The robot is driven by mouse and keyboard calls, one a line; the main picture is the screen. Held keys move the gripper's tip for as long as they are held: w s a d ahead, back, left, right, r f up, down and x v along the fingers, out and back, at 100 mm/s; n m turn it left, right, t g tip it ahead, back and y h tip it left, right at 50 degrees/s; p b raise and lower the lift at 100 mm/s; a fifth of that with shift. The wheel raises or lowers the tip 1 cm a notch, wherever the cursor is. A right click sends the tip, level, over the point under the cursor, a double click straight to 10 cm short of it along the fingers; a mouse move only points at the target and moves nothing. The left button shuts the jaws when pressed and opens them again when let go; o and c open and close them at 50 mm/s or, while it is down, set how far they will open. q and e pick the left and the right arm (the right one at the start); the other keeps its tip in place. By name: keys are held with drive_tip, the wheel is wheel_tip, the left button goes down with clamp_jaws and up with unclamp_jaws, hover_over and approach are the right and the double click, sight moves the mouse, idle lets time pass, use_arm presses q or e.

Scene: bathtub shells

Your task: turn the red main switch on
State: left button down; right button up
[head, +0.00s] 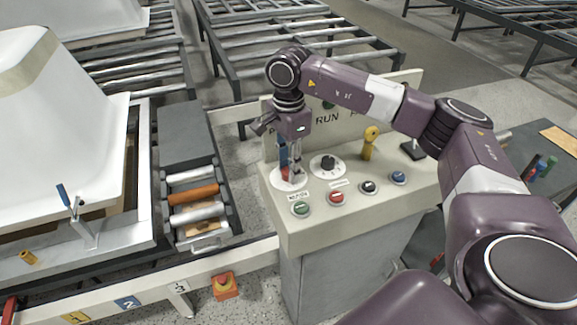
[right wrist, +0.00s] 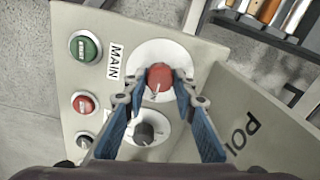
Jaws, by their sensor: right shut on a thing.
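The red main switch (right wrist: 159,78) is a round red knob on a white disc, beside a label reading MAIN in the right wrist view. In the head view the switch (head: 289,174) sits at the left end of the beige control panel (head: 318,229), partly hidden by my gripper. My right gripper (head: 291,172) points down over it. In the right wrist view its blue-padded fingers (right wrist: 158,88) are closed on the two sides of the red knob. A pale mark shows on the knob's lower edge. My left gripper is not in view.
A black knob (head: 328,164) on a white disc is close beside the switch. Green (head: 301,208), red (head: 336,197), black and blue buttons line the panel's front. A yellow key-like handle (head: 370,142) and a black lever stand farther right. The upright back plate is close behind.

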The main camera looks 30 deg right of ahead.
drive_tip(key=shift+w+r, duration=0.1)
drive_tip(key=shift+r, duration=0.05)
drive_tip(key=o, duration=1.2)
drive_tip(key=shift+c, duration=0.2)
wheel_tip(320, 180, up, 12)
